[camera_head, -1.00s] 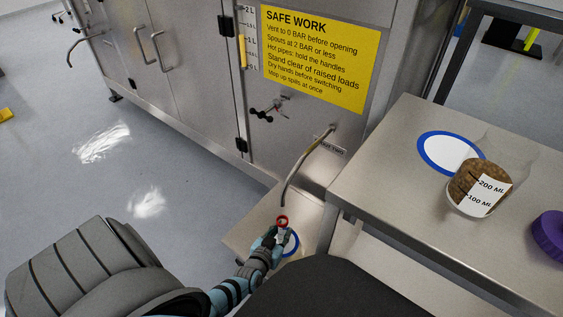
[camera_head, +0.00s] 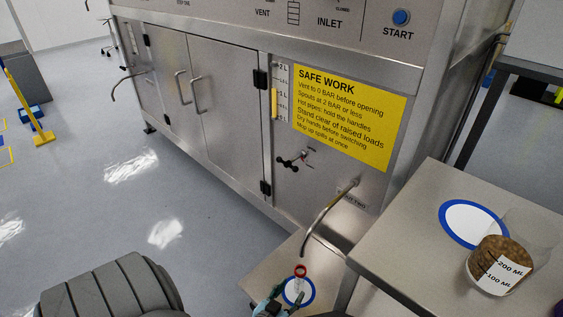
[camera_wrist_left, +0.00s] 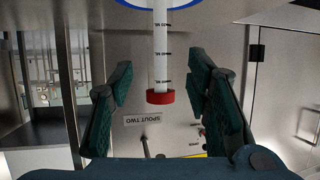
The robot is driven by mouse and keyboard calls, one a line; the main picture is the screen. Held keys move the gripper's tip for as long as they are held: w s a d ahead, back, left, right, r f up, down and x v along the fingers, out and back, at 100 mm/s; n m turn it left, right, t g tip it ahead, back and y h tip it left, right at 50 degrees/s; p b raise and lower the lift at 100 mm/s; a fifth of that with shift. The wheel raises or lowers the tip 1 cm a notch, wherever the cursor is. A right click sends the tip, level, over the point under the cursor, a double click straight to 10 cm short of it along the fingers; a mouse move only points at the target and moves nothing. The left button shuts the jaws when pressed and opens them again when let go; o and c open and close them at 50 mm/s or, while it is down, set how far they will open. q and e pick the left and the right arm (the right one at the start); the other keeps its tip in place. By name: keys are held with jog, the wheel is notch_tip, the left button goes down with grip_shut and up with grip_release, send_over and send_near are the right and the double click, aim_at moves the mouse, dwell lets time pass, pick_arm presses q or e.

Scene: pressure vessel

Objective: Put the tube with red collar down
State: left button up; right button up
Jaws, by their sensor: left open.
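The tube with red collar (camera_head: 299,282) stands upright on the blue-ringed white disc (camera_head: 308,297), on the low shelf below the bent metal spout. My left gripper (camera_head: 273,303) is open at the bottom edge of the head view, close to the tube on its near left side. In the left wrist view the picture is upside down. There the clear tube (camera_wrist_left: 160,55) with dark marks and its red collar (camera_wrist_left: 160,97) appear between the spread green fingers, with a gap on each side. My right gripper is not in view.
The bent spout (camera_head: 325,217) hangs just above the tube. A steel table (camera_head: 405,260) at right holds another blue-ringed disc (camera_head: 473,223) and a beaker of brown granules (camera_head: 497,262). The steel cabinet (camera_head: 215,95) stands behind.

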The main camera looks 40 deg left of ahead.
pick_arm(q)
jog(key=s+d+f+m+g+h, duration=0.1)
jog(key=s+f+g, duration=0.3)
jog(key=s, duration=0.5)
jog(key=s+d+f+m+g+h+p, duration=0.1)
jog(key=s+d+f+g, duration=0.3)
jog(key=s+f, duration=0.3)
jog(key=shift+s+g+h+p, duration=0.3)
jog(key=shift+s+g, duration=0.3)
jog(key=shift+s, duration=0.55)
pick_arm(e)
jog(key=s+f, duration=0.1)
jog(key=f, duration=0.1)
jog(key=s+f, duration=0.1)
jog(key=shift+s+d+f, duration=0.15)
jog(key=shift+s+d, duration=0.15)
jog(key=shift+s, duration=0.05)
